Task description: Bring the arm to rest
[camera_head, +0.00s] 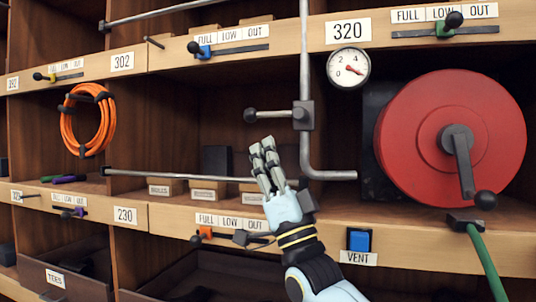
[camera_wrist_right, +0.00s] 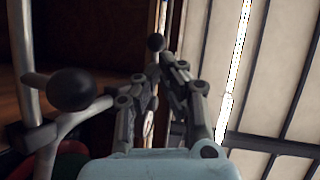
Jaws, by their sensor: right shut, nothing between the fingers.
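My right gripper (camera_head: 262,148) is in front of the middle shelf bay in the head view, pointing up, with its grey fingers close together and nothing between them. It also shows in the right wrist view (camera_wrist_right: 158,72), where its fingers are drawn together. The grey pipe (camera_head: 305,60) runs down just right of the fingers and bends right at its foot. A dark valve block (camera_head: 303,115) on it carries a lever with a black ball knob (camera_head: 250,115), above and left of the fingertips. I cannot tell whether the fingers touch anything. My left gripper is not in view.
A red reel (camera_head: 420,140) with a crank handle (camera_head: 461,160) fills the right bay. A round gauge (camera_head: 348,69) hangs under the 320 label. A blue VENT button (camera_head: 358,240) is on the lower rail. A coiled orange hose (camera_head: 86,120) hangs at left. A black knob (camera_wrist_right: 72,88) is near the wrist.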

